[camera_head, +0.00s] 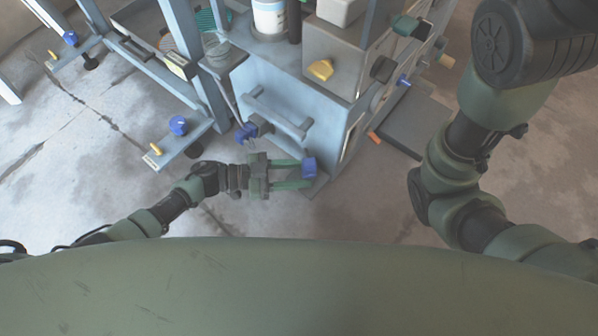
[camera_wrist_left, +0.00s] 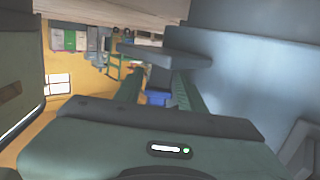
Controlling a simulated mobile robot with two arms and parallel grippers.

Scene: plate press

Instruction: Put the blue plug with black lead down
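The blue plug (camera_head: 309,167) is at the fingertips of my left gripper (camera_head: 300,173), in front of the light-blue press cabinet's lower right part. The gripper points right, and its two green fingers are parted by about the plug's width. In the left wrist view the blue plug (camera_wrist_left: 158,97) sits between the far ends of the fingers (camera_wrist_left: 160,92), which appear to hold it. I cannot make out the black lead. My right arm shows at the right, but its gripper is outside the picture.
The light-blue cabinet (camera_head: 283,92) has a bar handle (camera_head: 278,115) and a blue fitting (camera_head: 247,132) near my left gripper. A frame foot (camera_head: 178,143) with a blue knob (camera_head: 178,125) stands left. Bare concrete floor (camera_head: 90,190) lies left.

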